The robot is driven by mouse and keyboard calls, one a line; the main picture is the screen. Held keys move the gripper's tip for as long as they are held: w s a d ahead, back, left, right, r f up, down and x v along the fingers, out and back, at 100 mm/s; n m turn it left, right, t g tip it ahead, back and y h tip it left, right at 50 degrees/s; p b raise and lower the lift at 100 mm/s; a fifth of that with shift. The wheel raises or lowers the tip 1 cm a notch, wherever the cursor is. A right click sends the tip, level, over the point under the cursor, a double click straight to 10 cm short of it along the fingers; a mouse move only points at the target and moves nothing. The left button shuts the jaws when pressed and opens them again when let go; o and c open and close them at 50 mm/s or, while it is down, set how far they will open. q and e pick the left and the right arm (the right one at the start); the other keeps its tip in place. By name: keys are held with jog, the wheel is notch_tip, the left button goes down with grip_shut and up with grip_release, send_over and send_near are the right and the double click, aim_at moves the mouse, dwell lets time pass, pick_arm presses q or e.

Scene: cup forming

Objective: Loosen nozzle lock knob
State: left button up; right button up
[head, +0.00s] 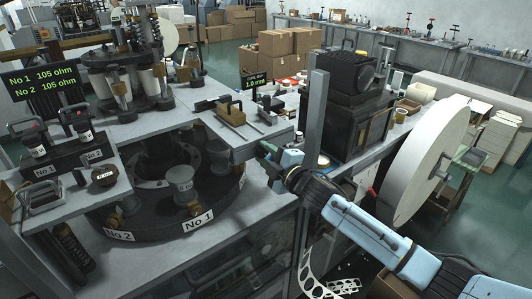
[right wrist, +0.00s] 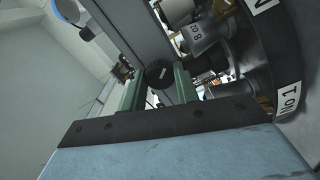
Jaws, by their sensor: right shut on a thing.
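My right gripper (head: 266,150) reaches in from the right, its green fingers at the front right edge of the raised grey shelf (head: 250,150). In the right wrist view, the fingers of my right gripper (right wrist: 160,82) stand on both sides of a round black knob (right wrist: 159,73) with a white mark on its face, and are shut on it. The knob appears to sit below a grey metal beam. In the head view it cannot be made out behind the gripper. My left gripper is not in view.
A round dark turntable with labels No 1 (head: 198,221) and No 2 (head: 118,235) lies left of the gripper. A grey upright post (head: 313,115) stands close on the right. A large white roll (head: 425,165) is beyond my right arm.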

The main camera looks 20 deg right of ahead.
jog(key=n, duration=0.3)
jog(key=shift+n, duration=0.4)
jog(key=shift+n+p, duration=0.45)
jog(key=shift+n, duration=1.55)
jog(key=o, duration=1)
jog(key=shift+c, duration=0.2)
jog(key=b+v, duration=0.1)
jog(key=v, duration=1.2)
jog(key=shift+s+b, duration=0.2)
jog(key=shift+b, duration=0.15)
